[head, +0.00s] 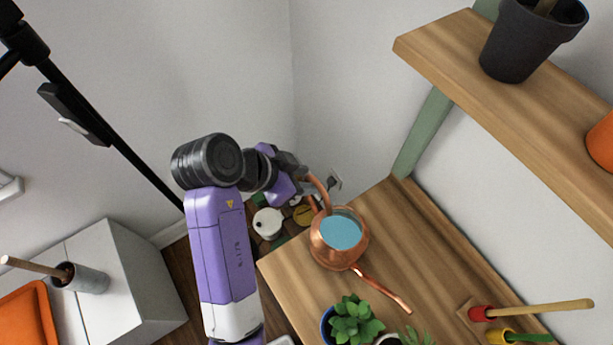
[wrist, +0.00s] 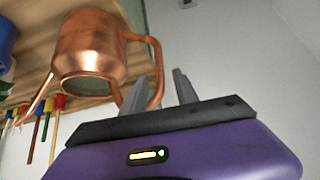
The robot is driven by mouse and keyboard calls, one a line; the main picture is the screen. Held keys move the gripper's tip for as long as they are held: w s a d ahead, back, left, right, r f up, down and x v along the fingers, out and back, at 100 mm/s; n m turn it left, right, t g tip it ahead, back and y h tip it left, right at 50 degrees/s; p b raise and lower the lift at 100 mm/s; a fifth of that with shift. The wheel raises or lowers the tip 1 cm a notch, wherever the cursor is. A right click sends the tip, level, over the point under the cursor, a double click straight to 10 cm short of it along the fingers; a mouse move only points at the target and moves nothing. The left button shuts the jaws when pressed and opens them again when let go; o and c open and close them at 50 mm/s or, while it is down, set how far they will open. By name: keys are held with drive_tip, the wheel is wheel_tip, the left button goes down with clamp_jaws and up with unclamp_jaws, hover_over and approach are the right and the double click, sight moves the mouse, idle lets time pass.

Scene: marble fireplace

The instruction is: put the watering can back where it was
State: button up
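The copper watering can (head: 326,254) is on the wooden bench (head: 290,270), near its back left corner. Its open top shows a blue surface inside, and its spout points to the lower right. In the wrist view the can (wrist: 92,45) is at the upper left. Its looped handle (wrist: 157,58) passes between the two fingers of my gripper (wrist: 159,73). The fingers are apart, with a gap visible between the handle and the right finger. In the head view my gripper (head: 302,170) is at the handle side of the can, and its fingertips are hard to make out.
Succulents (head: 355,322) stand at the bench's front. Tools with red (head: 481,313) and yellow ends lie at the right. A shelf (head: 470,70) with a dark pot (head: 527,45) overhangs the upper right. A white cabinet (head: 125,285) stands at the left. The bench right of the can looks clear.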

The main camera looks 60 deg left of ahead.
drive_tip(key=v, duration=1.1)
drive_tip(key=shift+s, duration=0.1)
drive_tip(key=w+a+r+n+t+y, duration=0.1)
drive_tip(key=a+r+n+y, duration=0.4)
drive_tip(key=a, duration=0.3)
drive_tip(key=w+d+f+n+t+y, duration=0.1)
drive_tip(key=w+d+f+n+y, duration=0.4)
drive_tip(key=w+d, duration=0.3)
drive_tip(key=w+d+t+y, duration=0.2)
drive_tip(key=d+t, duration=0.1)
drive_tip(key=d, duration=1.3)
drive_tip(key=s+d+r+m+t+h, duration=0.1)
drive_tip(key=s+d+m+t+h, duration=0.15)
drive_tip(key=d, duration=0.85)
drive_tip(key=s+d+m+t+h, duration=0.1)
drive_tip(key=s+d+m+h, duration=0.2)
drive_tip(key=d, duration=0.9)
drive_tip(key=s+d+f+m+g+h, duration=0.1)
drive_tip(key=s+d+f+m+h, duration=0.2)
drive_tip(key=s+d+m+h, duration=0.2)
drive_tip(key=s+d+h, duration=0.2)
drive_tip(key=s+d, duration=0.2)
drive_tip(key=d, duration=0.1)
drive_tip(key=shift+s+d, duration=0.25)
